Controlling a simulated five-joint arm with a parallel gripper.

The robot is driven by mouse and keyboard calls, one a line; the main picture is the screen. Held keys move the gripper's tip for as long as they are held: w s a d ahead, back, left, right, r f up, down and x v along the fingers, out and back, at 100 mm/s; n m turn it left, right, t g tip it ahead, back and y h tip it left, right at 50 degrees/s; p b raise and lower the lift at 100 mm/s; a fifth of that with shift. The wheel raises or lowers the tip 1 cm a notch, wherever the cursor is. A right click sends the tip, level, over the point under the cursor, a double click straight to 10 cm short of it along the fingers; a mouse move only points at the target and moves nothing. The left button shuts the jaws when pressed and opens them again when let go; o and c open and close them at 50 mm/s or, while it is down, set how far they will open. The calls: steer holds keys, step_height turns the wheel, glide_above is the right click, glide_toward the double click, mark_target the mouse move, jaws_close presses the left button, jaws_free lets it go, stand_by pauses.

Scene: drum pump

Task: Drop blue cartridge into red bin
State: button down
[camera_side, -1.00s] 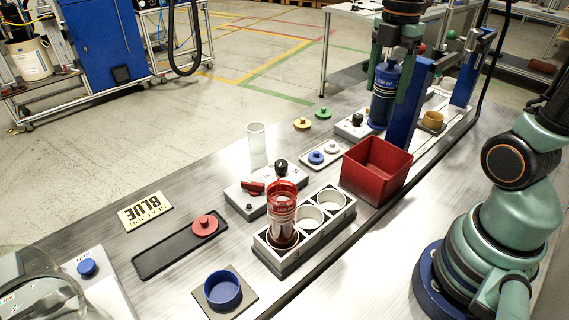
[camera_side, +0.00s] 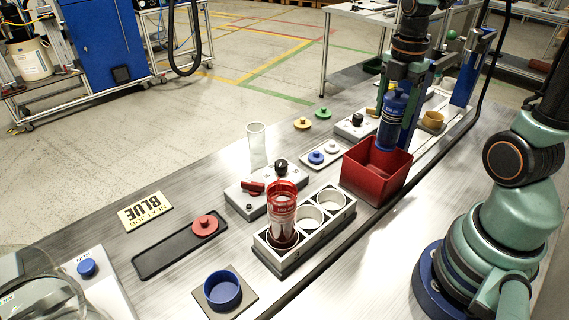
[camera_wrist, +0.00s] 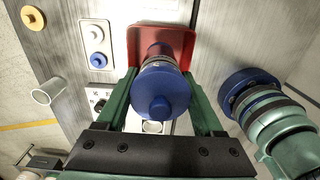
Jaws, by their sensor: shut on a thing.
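The blue cartridge (camera_side: 391,118) is upright in my gripper (camera_side: 397,98), which is shut on its upper part. The red bin (camera_side: 362,180) stands on the bench. In the side view the cartridge's lower end overlaps the bin's opening; it looks to be over or just inside the rim, and the exact depth is hard to tell. In the wrist view the blue cap (camera_wrist: 160,95) is between the green fingers, and the red bin (camera_wrist: 185,40) shows behind and below it.
A rack (camera_side: 301,245) with a red cartridge (camera_side: 282,215) stands left of the bin. A blue post (camera_side: 468,70) and an amber cup (camera_side: 433,119) are to the right. A clear beaker (camera_side: 257,145) and a "NEXT JOB BLUE" sign (camera_side: 146,211) are farther left.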

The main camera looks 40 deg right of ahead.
jaws_free()
step_height(320, 180, up, 12)
steer(key=shift+r, duration=0.1)
stand_by(0.6)
steer(key=a+f+m+t, duration=0.2)
steer(key=a+m, duration=0.4)
steer(key=m, duration=0.3)
steer(key=a+f+m+t, duration=0.3)
steer(key=a+m, duration=0.4)
steer(key=m, duration=0.1)
steer(key=shift+m+t, duration=0.3)
steer(key=shift+m, duration=0.1)
